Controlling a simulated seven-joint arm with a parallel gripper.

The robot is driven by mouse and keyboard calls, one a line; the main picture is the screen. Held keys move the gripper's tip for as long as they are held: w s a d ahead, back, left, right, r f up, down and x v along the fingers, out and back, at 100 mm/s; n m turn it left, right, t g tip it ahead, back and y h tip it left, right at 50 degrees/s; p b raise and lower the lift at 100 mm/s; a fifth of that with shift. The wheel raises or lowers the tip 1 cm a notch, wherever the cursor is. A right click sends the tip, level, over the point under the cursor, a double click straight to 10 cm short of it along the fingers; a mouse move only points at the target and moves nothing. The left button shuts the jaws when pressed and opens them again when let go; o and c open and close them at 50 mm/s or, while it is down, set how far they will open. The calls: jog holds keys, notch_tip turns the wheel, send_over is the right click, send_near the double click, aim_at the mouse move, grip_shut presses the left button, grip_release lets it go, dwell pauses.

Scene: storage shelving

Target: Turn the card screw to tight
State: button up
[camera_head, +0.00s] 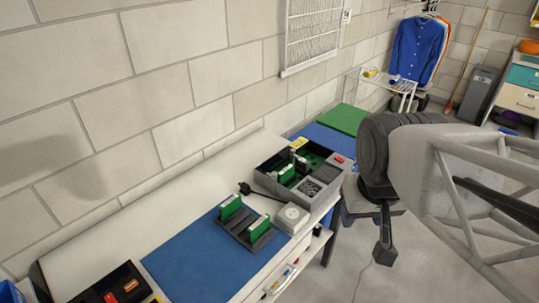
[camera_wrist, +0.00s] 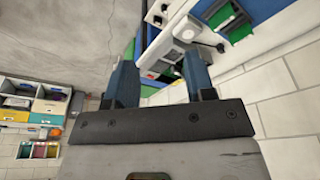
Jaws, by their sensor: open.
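A grey open-topped device (camera_head: 284,190) stands at the right end of the white workbench, with a green circuit board inside. A green card (camera_head: 286,173) stands upright in it, and a small yellow patch shows near its back. I cannot make out the card screw in either view. My gripper (camera_head: 384,245) hangs to the right of the device, off the bench edge and apart from it. In the wrist view my gripper (camera_wrist: 158,72) has its two blue-grey fingers wide apart, with nothing between them. Its fingertips are partly unclear in the head view.
A dark rack (camera_head: 245,236) with two upright green cards sits on the blue mat (camera_head: 190,262). A white box (camera_head: 292,216) stands between rack and device. A black plug (camera_head: 245,188) lies behind. Green (camera_head: 340,118) and blue surfaces lie beyond the device. A wall bounds the bench.

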jog(key=w+a+n+g, duration=0.15)
jog(key=w+n, duration=0.35)
jog(key=w, duration=0.7)
jog(key=n+g+h, duration=0.1)
jog(key=n+h, duration=0.3)
jog(key=n, duration=0.9)
send_over(274, 173)
jog(key=a, duration=0.3)
notch_tip(274, 173, down, 20)
jog(key=r, duration=0.1)
jog(key=shift+a+f, duration=0.3)
jog(key=shift+f, duration=0.15)
jog(key=shift+d+f, duration=0.1)
jog(key=shift+x, duration=3.8)
jog(key=shift+s+d, duration=0.1)
grip_shut()
